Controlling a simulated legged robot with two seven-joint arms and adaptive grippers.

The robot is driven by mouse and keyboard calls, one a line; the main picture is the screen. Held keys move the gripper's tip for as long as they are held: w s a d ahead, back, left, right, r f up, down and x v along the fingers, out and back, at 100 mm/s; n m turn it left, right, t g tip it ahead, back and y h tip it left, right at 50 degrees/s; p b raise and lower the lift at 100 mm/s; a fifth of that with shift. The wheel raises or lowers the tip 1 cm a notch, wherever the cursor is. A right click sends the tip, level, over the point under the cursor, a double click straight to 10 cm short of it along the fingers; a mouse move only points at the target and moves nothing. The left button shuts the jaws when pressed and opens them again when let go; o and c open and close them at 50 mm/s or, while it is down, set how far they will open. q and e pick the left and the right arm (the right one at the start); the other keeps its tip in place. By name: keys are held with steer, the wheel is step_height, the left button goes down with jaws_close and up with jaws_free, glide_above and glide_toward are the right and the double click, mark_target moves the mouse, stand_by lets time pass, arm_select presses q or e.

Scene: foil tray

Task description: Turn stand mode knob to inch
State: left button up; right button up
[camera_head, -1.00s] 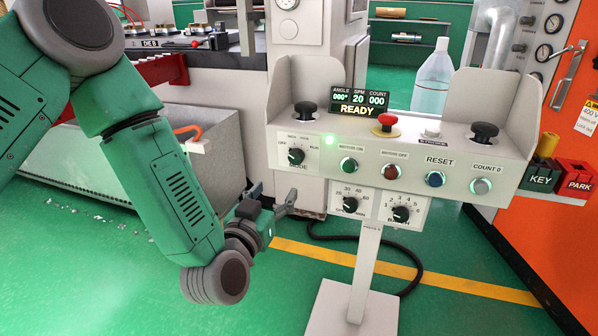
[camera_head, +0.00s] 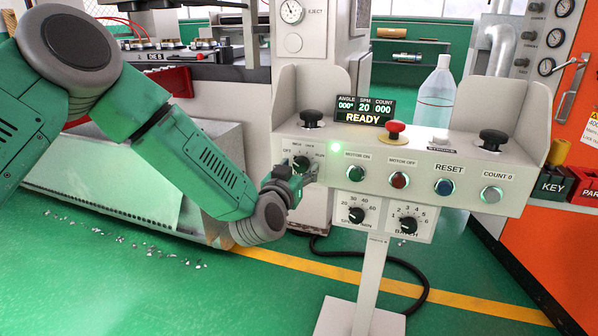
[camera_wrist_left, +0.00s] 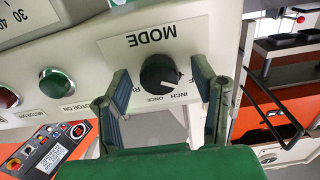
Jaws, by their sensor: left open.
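The stand's MODE knob (camera_head: 301,163) is black and round, on the left of the control box front (camera_head: 466,208). In the left wrist view the knob (camera_wrist_left: 160,72) appears upside down, with its white mark toward the lower right, on the OFF and INCH side. I cannot tell the exact setting. My left gripper (camera_head: 292,172) is at the panel by the knob. In the left wrist view the left gripper (camera_wrist_left: 160,76) is open, one finger on each side of the knob, with gaps visible. Whether the fingertips touch the panel is unclear. My right gripper is not in view.
The MOTOR ON button (camera_head: 356,173) is right of the knob, and the speed knob (camera_head: 357,214) is below. A black mushroom button (camera_head: 311,142) and a READY display (camera_head: 364,110) are above. A clear bottle (camera_head: 436,92) stands behind the box.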

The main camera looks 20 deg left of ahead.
arm_select(q)
steer(key=shift+d, duration=0.1)
steer(key=c, duration=1.1)
steer(key=m+p, duration=0.3)
steer(key=shift+r+p, duration=0.2)
steer(key=shift+p, duration=0.15)
steer(key=m+p, duration=0.2)
steer(key=m, duration=0.1)
steer(key=shift+f, duration=0.1)
steer(key=shift+m+p, duration=0.4)
steer(key=shift+m, duration=0.5)
steer(key=shift+f, duration=0.1)
